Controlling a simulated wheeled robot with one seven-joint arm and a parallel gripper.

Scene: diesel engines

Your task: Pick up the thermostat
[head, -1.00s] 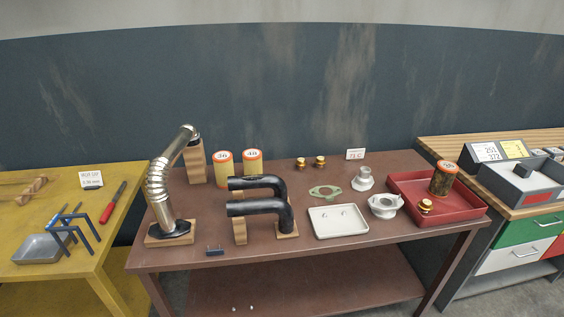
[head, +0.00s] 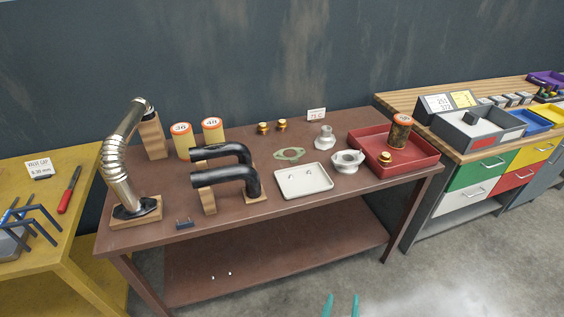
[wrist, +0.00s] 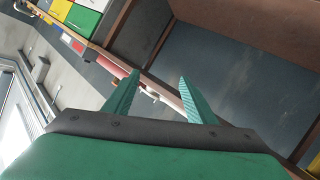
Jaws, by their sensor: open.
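Several small brass-coloured pieces that look like thermostats are in the head view. Two, a left one (head: 263,127) and a right one (head: 282,125), stand at the back of the brown table (head: 240,225), left of a small sign reading about 75 C (head: 316,114). Another brass piece (head: 385,157) sits in the red tray (head: 425,160) beside an orange-topped canister (head: 399,131). My gripper (head: 341,300) shows at the bottom edge, in front of and well apart from the table. In the wrist view its teal fingers (wrist: 158,88) are apart with nothing held between them.
A white tray (head: 303,180), grey housings (head: 347,161) (head: 325,138), a green gasket (head: 289,154), black bent pipes (head: 225,178) and a tall metal hose (head: 118,170) occupy the tabletop. A drawer bench (head: 470,190) stands right. The floor in front is clear.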

